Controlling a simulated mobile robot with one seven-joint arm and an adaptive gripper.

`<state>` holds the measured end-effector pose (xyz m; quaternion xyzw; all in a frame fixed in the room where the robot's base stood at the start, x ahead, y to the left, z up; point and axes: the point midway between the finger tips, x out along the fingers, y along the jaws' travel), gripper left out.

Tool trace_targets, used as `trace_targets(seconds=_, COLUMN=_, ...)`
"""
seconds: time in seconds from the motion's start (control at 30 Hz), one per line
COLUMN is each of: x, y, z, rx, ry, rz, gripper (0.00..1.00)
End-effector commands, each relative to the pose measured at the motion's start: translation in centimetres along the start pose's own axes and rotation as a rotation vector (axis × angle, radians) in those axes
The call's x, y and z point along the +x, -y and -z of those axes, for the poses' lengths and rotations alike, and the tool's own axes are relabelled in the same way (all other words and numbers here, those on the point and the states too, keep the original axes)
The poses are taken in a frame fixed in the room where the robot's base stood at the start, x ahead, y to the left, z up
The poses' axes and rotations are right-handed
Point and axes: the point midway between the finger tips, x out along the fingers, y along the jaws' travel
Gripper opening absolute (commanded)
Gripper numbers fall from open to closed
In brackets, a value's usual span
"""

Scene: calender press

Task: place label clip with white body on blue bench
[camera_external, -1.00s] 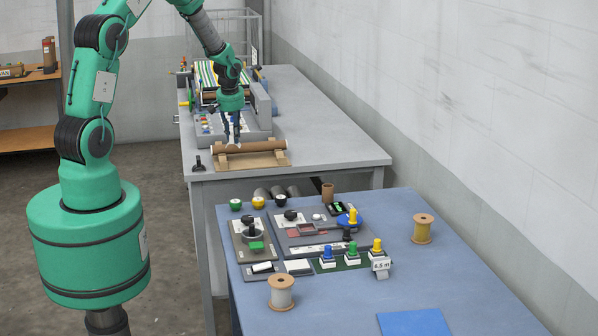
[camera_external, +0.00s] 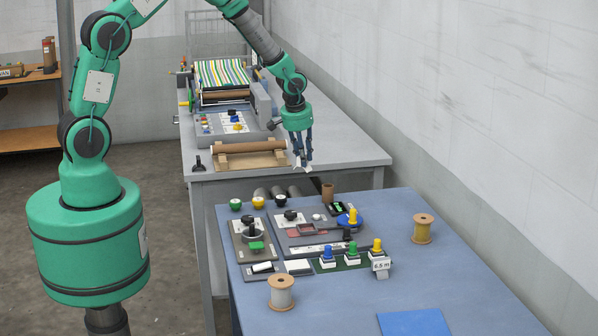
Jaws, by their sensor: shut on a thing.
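My gripper (camera_external: 302,164) points down above the right front part of the grey table, near its front edge. Its dark fingers are shut on a small white thing (camera_external: 301,167), which fits the label clip with white body. The fingers hide part of it, so its full shape cannot be told. The blue bench (camera_external: 460,265) stands in front of the grey table, at the lower right. The held clip is behind the bench's back edge and apart from it.
The bench's left part carries control panels (camera_external: 275,250), blue, green and yellow pieces, and a "6.5 m" tag (camera_external: 380,266). Spools stand at the front (camera_external: 281,292) and right (camera_external: 423,229). A blue sheet (camera_external: 414,323) lies in front. The right-middle bench is clear.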

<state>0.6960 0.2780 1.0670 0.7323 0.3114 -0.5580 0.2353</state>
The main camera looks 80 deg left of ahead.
Motion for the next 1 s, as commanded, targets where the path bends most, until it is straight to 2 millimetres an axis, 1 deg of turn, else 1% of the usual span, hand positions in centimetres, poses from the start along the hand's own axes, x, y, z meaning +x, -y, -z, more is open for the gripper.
trace_targets(seconds=0.03, x=-0.3, y=-1.8, z=-0.8, rx=0.026, ry=0.0, rz=-0.007, gripper=0.04)
trace_targets(seconds=0.1, x=-0.6, y=-4.0, z=-1.9, rx=0.058, ry=0.0, rz=-0.016, gripper=0.04)
trace_targets(seconds=0.27, x=-1.3, y=-8.7, z=-4.6, rx=0.13, ry=0.0, rz=-0.035, gripper=0.04)
trace_targets(seconds=0.4, x=-2.1, y=-12.7, z=-7.2, rx=0.192, ry=-0.001, rz=-0.053, gripper=0.04)
trace_targets(seconds=0.47, x=-2.5, y=-14.3, z=-8.4, rx=0.219, ry=-0.001, rz=-0.06, gripper=0.04)
trace_targets(seconds=0.6, x=-3.3, y=-18.0, z=-11.4, rx=0.281, ry=-0.001, rz=-0.078, gripper=0.04)
trace_targets(seconds=0.67, x=-3.7, y=-19.5, z=-12.8, rx=0.308, ry=-0.001, rz=-0.085, gripper=0.04)
trace_targets(seconds=0.8, x=-4.6, y=-22.9, z=-16.1, rx=0.37, ry=-0.001, rz=-0.102, gripper=0.04)
trace_targets(seconds=0.97, x=-5.7, y=-26.4, z=-20.1, rx=0.442, ry=-0.001, rz=-0.121, gripper=0.04)
trace_targets(seconds=1.0, x=-6.0, y=-27.3, z=-21.2, rx=0.46, ry=-0.001, rz=-0.126, gripper=0.04)
